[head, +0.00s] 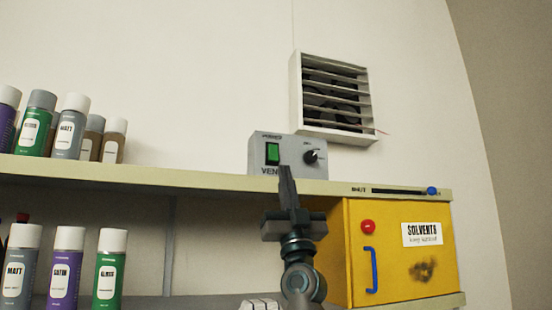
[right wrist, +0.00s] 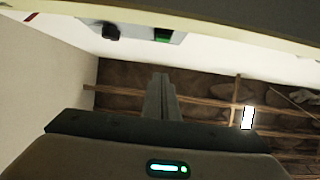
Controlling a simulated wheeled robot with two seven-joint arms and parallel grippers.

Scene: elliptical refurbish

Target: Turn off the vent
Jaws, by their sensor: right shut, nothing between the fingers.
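A grey vent control box (head: 291,146) stands on the upper shelf in the head view. It has a green rocker switch (head: 273,153) on its left and a black knob (head: 310,157) on its right. The slatted vent (head: 334,96) is on the wall above. My right gripper (head: 286,170) points up, shut and empty, in front of the box's lower middle, overlapping the VENT label. The right wrist view shows the shut fingers (right wrist: 161,78), with the green switch (right wrist: 162,36) and knob (right wrist: 110,32) near the top edge, apart from the fingertips. My left gripper is out of view.
The upper shelf (head: 200,180) runs across the head view, with several spray cans (head: 68,127) at its left. Below right is a yellow solvents cabinet (head: 405,280) with a blue handle. A slider with a blue knob (head: 432,190) is on the shelf edge.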

